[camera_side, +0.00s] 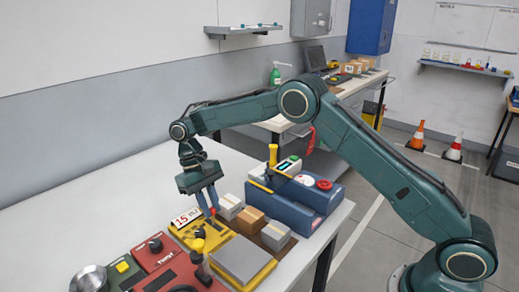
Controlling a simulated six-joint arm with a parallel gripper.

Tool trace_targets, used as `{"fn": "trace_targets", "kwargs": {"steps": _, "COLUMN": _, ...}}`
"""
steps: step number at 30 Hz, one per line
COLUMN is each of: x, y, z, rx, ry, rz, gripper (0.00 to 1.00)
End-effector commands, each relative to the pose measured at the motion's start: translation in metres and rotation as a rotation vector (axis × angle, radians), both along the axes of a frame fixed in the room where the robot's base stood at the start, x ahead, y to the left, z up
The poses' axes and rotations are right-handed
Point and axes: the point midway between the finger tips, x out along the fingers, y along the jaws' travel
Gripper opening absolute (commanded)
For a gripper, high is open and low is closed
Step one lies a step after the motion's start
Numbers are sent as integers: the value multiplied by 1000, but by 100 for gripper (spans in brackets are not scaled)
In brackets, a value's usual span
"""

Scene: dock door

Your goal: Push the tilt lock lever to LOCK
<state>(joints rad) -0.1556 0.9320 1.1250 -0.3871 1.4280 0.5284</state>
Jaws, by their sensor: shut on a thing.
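My gripper (207,207) points down over the back of a yellow control panel (212,232), beside a white sign reading 15 (186,217). Its fingers are close together on a small red piece (201,200), which they largely hide. I cannot tell whether this piece is the tilt lock lever. A dark lever with a round top (197,256) stands upright in front of the yellow panel. A yellow-handled lever (272,155) stands upright on a blue machine (297,205). No LOCK marking is readable.
Small grey and brown boxes (251,219) stand close to the right of my gripper. A grey plate on a yellow base (242,260) and red boxes (153,253) lie in front. The white table (110,205) is clear at the left and back.

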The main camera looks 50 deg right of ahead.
Motion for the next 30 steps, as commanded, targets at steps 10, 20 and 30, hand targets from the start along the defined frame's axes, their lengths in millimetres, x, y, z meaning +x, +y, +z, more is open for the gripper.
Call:
{"fn": "trace_targets", "kwargs": {"steps": 10, "x": 0, "y": 1, "z": 0, "rx": 2, "ry": -3, "rz": 2, "gripper": 40}}
{"fn": "trace_targets", "kwargs": {"steps": 20, "x": -1, "y": 1, "z": 1, "rx": 3, "ry": -10, "rz": -2, "gripper": 40}}
{"fn": "trace_targets", "kwargs": {"steps": 30, "x": -6, "y": 3, "z": 1, "rx": 11, "ry": -70, "rz": -6, "gripper": 40}}
